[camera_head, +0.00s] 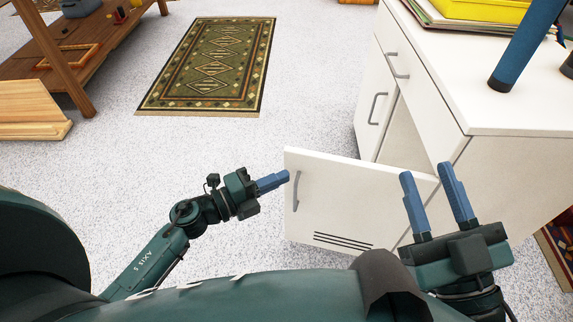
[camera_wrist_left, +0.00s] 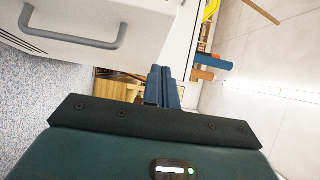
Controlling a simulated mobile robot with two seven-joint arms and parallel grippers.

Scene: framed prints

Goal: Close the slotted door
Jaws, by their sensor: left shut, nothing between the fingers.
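The slotted door (camera_head: 330,195) is white, with a grey handle and dark slots low on its face. It stands swung open from the white cabinet (camera_head: 500,165), leaving a dark gap into the interior. My left gripper (camera_head: 286,176) is shut and empty, its fingertips at the door's free left edge; I cannot tell whether they touch. In the left wrist view, the door (camera_wrist_left: 140,35) with its handle fills the upper left, beside the closed fingers (camera_wrist_left: 163,72). My right gripper (camera_head: 424,172) is open and empty, in front of the door's hinge side in the picture.
A drawer and another closed door with grey handles are on the cabinet front. A yellow tray (camera_head: 480,10) and a blue cylinder (camera_head: 525,45) are on its top. A green patterned rug (camera_head: 212,65) lies beyond. A wooden shelf (camera_head: 60,55) stands at the left. Speckled floor between is clear.

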